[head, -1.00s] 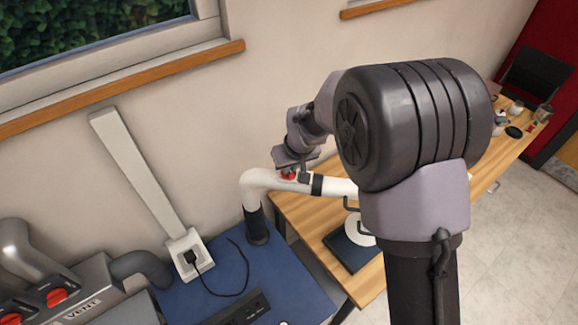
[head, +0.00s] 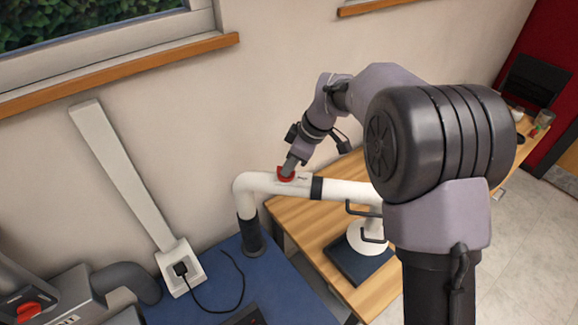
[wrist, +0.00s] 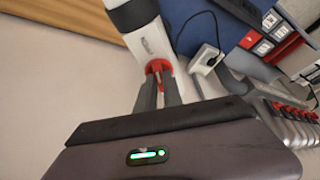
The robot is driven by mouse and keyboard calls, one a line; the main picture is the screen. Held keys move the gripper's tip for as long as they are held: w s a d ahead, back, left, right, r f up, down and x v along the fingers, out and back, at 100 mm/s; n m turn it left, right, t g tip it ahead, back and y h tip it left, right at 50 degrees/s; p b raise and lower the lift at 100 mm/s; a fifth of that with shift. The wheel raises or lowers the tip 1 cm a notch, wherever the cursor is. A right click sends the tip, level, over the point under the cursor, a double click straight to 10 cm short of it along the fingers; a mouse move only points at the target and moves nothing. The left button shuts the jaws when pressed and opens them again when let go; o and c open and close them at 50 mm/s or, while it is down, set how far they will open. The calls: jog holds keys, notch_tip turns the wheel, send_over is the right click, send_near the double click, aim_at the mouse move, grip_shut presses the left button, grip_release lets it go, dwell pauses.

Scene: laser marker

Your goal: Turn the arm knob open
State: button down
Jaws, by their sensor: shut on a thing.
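The arm knob (head: 286,174) is red and sits on top of the white extraction arm (head: 262,184), near its bend. In the wrist view the red knob (wrist: 158,67) shows at the tips of the two fingers. My gripper (head: 289,167) is shut on the knob, coming down from above and the right. In the wrist view my gripper (wrist: 159,80) has its fingers on either side of the knob, which they partly hide. The knob's exact turn angle is too small to tell.
A white hood (head: 368,236) hangs over a dark mat (head: 345,262) on the wooden table (head: 313,232). A blue bench (head: 290,300) stands at the left with a wall socket (head: 181,268) and cable. The wall is close behind the white arm.

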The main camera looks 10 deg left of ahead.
jog(key=shift+n+g, duration=0.3)
jog(key=shift+n, duration=0.5)
jog(key=shift+p, duration=0.3)
jog(key=c, duration=1.5)
grip_release()
jog(key=p+v, duration=0.1)
jog(key=v, duration=1.6)
jog(key=shift+w+r+p, duration=0.15)
jog(key=shift+r+p, duration=0.1)
jog(key=shift+p, duration=0.15)
